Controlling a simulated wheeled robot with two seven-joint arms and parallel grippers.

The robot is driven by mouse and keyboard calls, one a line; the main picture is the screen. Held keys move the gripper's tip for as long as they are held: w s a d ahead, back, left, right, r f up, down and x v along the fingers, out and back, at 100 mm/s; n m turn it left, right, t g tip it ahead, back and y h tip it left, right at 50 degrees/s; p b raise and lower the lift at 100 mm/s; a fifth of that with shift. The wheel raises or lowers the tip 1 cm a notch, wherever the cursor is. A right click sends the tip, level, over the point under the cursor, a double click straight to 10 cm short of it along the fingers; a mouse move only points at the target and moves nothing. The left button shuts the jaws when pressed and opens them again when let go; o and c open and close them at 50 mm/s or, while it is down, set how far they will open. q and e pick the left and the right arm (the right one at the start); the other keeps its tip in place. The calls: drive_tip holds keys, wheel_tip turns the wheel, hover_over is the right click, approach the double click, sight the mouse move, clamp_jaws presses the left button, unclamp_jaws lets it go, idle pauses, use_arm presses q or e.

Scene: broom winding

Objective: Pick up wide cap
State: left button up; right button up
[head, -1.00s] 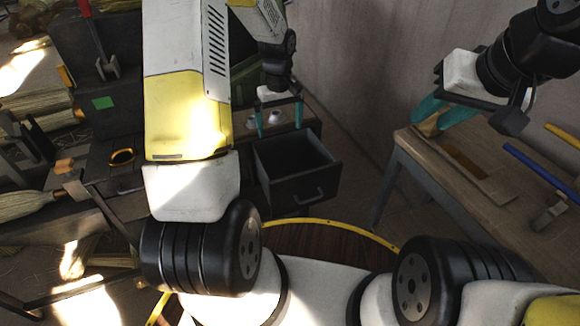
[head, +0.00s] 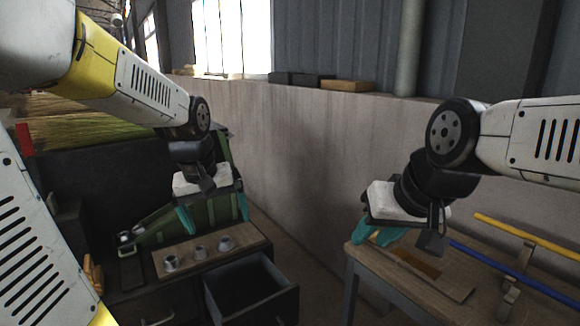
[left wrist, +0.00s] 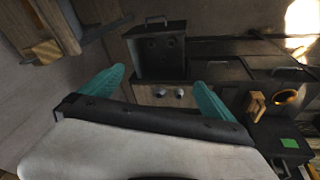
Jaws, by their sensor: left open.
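Three small grey caps stand in a row on a wooden board: a left cap (head: 171,263), a middle cap (head: 199,252) and a right cap (head: 225,243). The right one looks somewhat broader, but I cannot surely tell which is the wide cap. My left gripper (head: 215,213) is open and empty, with teal fingers spread above and behind the board. In the left wrist view, two caps (left wrist: 159,92) (left wrist: 179,93) show between its fingers, some distance away. My right gripper (head: 375,237) is over the right-hand table; its finger opening is unclear.
An open dark drawer (head: 250,290) juts out in front of the board (head: 158,266). A wooden table (head: 440,290) at right carries a yellow rod (head: 525,240) and a blue rod (head: 515,272). A wall (head: 300,150) runs behind; a gap separates the cabinet from the table.

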use_arm(q)
drive_tip(key=s+d+r+m+t, duration=0.1)
drive_tip(key=s+r, duration=0.1)
drive_tip(key=s, duration=0.3)
drive_tip(key=s+r+m+t+h, duration=0.1)
drive_tip(key=s+r+m, duration=0.1)
drive_tip(key=s, duration=0.4)
drive_tip(key=shift+s+d+r+t, duration=0.15)
drive_tip(key=shift+s+d+t, duration=0.1)
drive_tip(key=shift+d+t, duration=0.15)
drive_tip(key=shift+s, duration=0.35)
drive_tip(key=shift+c, duration=1.1)
drive_tip(key=shift+s, duration=0.1)
drive_tip(key=c, duration=0.3)
drive_tip(key=w+a+f+m+g, duration=0.1)
drive_tip(key=w+f+m+g, duration=0.2)
drive_tip(key=w+f, duration=1.7)
drive_tip(key=shift+c, duration=0.2)
drive_tip(key=w+a+f+m+g, duration=0.1)
drive_tip(key=f, duration=1)
drive_tip(key=w+a+f+m+g+y, duration=0.1)
drive_tip(key=w+f, duration=0.1)
drive_tip(key=f, duration=0.9)
drive_tip(key=w+f+m+g, duration=0.1)
drive_tip(key=f, duration=1)
drive_tip(key=shift+w+a+y, duration=0.15)
drive_tip(key=shift+a+y, duration=0.25)
